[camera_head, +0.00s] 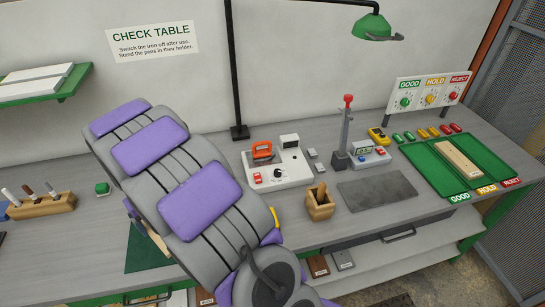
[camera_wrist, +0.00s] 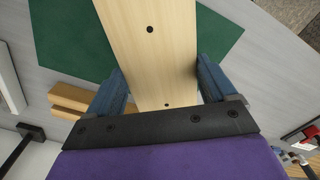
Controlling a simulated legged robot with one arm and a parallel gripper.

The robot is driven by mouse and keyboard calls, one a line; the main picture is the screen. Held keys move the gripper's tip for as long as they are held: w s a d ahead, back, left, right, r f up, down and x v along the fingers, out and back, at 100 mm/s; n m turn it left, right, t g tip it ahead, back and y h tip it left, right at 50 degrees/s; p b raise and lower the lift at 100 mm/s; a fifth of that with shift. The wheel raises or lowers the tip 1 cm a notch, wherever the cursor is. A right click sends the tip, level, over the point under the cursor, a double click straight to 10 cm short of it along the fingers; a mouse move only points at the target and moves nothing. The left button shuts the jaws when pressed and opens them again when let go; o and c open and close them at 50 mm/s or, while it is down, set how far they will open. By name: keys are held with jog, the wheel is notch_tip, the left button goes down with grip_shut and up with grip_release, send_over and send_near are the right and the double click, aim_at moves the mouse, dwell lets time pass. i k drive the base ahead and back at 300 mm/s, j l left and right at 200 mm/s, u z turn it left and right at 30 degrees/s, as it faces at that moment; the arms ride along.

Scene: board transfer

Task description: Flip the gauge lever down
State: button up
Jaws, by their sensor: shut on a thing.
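The gauge (camera_head: 368,155) stands on the bench right of centre in the head view, with a grey base and a small display. A grey upright with a red knob (camera_head: 348,99) rises at its left side; I take this as the lever, and it points up. My gripper (camera_wrist: 160,78) shows in the wrist view with its blue fingers on both sides of a pale wooden board (camera_wrist: 150,45), shut on it. The board has dark holes. My gripper is well left of the gauge.
A green mat (camera_wrist: 215,40) lies below the held board. A soldering station (camera_head: 280,168), a wooden cup (camera_head: 320,203) and a lamp (camera_head: 370,27) are near the gauge. A grey pad (camera_head: 377,190) lies bare in front of it. A green tray (camera_head: 425,158) holds another board (camera_head: 458,160).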

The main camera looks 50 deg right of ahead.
aim_at(349, 98)
jog(key=k+l+z, duration=0.1)
jog(key=k, duration=0.95)
jog(key=k+z, duration=0.1)
jog(key=z, duration=1.4)
jog(key=i+j+z, duration=0.15)
jog(key=i+j, duration=0.15)
jog(key=i, duration=0.15)
jog(key=i+j+z, duration=0.1)
jog(key=i+j, duration=0.3)
jog(key=i, duration=0.1)
